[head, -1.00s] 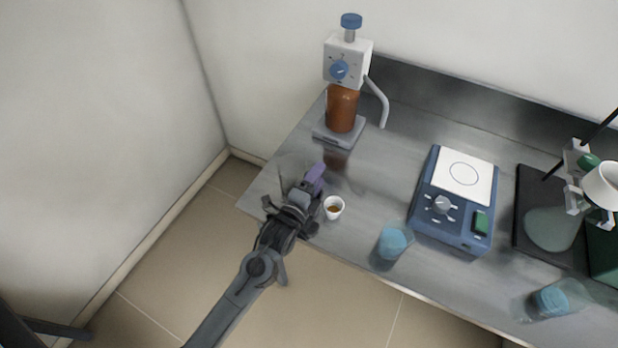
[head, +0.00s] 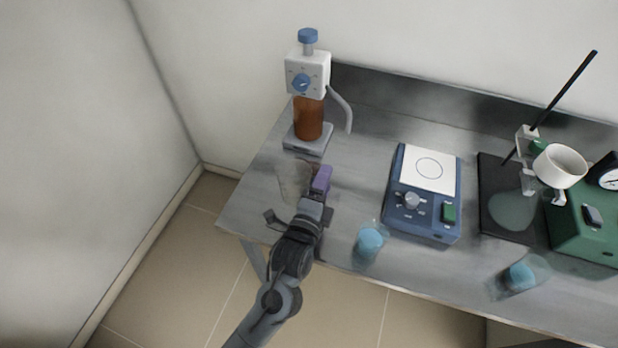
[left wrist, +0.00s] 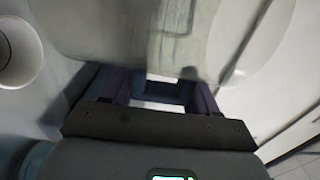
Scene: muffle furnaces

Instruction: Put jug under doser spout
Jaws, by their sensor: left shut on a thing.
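The doser (head: 307,75) stands at the back left of the bench, with a brown bottle (head: 309,118), a white head and a blue knob. Its grey spout (head: 343,108) curves down on the right side. My left gripper (head: 321,180), with purple fingers, is shut on a clear jug (head: 293,180) at the bench's front left, in front of the doser and left of the spout. The jug (left wrist: 150,35) fills the upper part of the left wrist view, and the gripper (left wrist: 160,92) has its fingers against it. My right gripper is in neither view.
A blue stirrer (head: 424,195) stands mid-bench. Blue-filled beakers (head: 370,243) (head: 521,275) stand near the front edge. A stand with a white bowl (head: 560,166) and a green device (head: 585,230) are at right.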

